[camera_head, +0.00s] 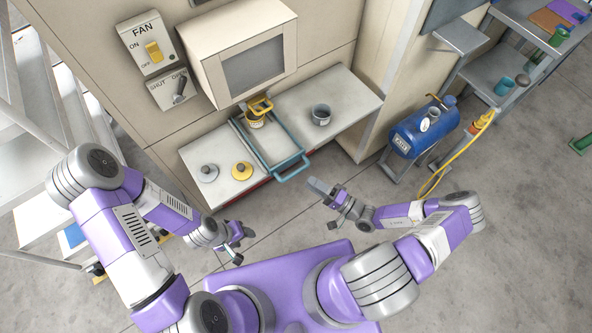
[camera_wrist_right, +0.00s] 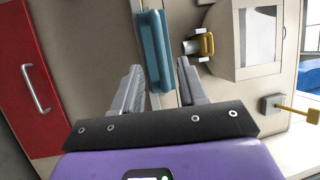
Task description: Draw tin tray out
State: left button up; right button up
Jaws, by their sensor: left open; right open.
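A teal tray (camera_head: 281,146) lies on the pale counter beneath the boxy cabinet, its looped handle (camera_head: 292,168) reaching past the counter's front edge. My left gripper (camera_head: 236,241) is open and empty, well in front of the counter.
A FAN switch (camera_head: 153,52) and SHUT/OPEN lever (camera_head: 179,92) are on the wall. A blue tank (camera_head: 424,128) stands right. The floor before the counter is clear.

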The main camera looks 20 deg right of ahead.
aim_at(296, 171)
jog(key=x, duration=0.7)
jog(key=shift+w+r+b, duration=0.1)
jog(key=shift+w+b, duration=0.1)
jog(key=shift+b, duration=0.2)
grip_shut()
